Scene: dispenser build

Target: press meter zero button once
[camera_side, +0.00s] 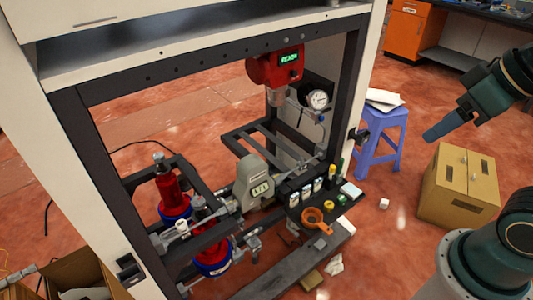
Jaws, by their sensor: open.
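A red unit (275,68) with a green lit display hangs from the frame's top beam. The zero button is too small to make out on either unit. My gripper (430,135) is at the upper right, outside the frame and well apart from both units. It points down and left, is open, and holds nothing that I can see.
A black tray (327,208) with small bottles and an orange ring-shaped part (316,219) sits right of the meter. A purple stool (383,137) and cardboard box (459,190) stand on the floor at right.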

